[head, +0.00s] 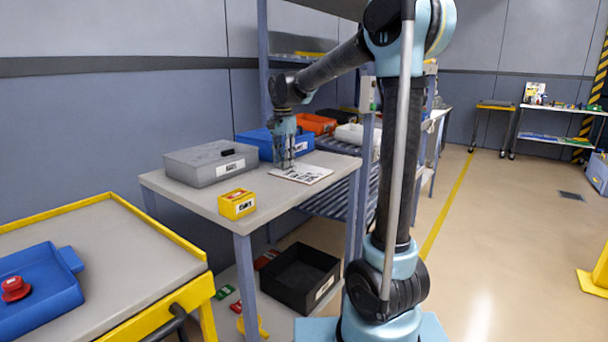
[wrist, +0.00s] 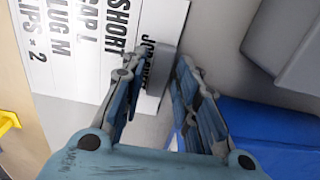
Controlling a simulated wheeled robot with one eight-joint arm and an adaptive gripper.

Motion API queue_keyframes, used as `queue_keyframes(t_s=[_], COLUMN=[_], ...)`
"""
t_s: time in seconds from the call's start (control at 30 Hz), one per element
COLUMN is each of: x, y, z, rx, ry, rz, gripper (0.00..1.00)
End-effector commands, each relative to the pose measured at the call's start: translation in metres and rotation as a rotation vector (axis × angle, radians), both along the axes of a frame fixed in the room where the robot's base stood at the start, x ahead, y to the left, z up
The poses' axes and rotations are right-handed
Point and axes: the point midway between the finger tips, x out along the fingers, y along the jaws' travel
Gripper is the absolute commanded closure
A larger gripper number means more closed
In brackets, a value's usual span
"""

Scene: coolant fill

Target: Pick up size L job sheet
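The job sheet (head: 303,174) is a white card with bold black print, lying flat near the front right of the grey table. The wrist view shows the job sheet (wrist: 95,45) close up, with words such as "SHORT" and "PLUG M" and a small "JOB SHEET" heading. A grey upright tab (wrist: 163,66) stands at the heading edge. My gripper (head: 285,166) points down at the sheet's left end. In the wrist view my gripper (wrist: 158,80) has its fingers apart, on either side of the tab. Whether either finger touches it is unclear.
A grey box (head: 208,164) with a dark item on top stands left of my gripper. A blue bin (head: 262,143) is behind. A small yellow box (head: 237,204) sits at the table's front. A black crate (head: 300,276) is below. A yellow-edged cart (head: 110,250) stands front left.

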Motion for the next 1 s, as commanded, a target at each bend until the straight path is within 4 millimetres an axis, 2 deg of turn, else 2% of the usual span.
queue_keyframes(t_s=[0.3,0.43,0.8,1.0], x=[0.000,0.000,0.000,0.000], y=[0.000,-0.001,-0.001,-0.002], z=[-0.005,-0.005,-0.003,0.018], rx=[0.000,0.000,0.000,0.000], ry=[0.000,0.000,0.000,0.000], rz=[0.000,-0.001,-0.002,-0.002], gripper=[0.72,1.00,1.00,1.00])
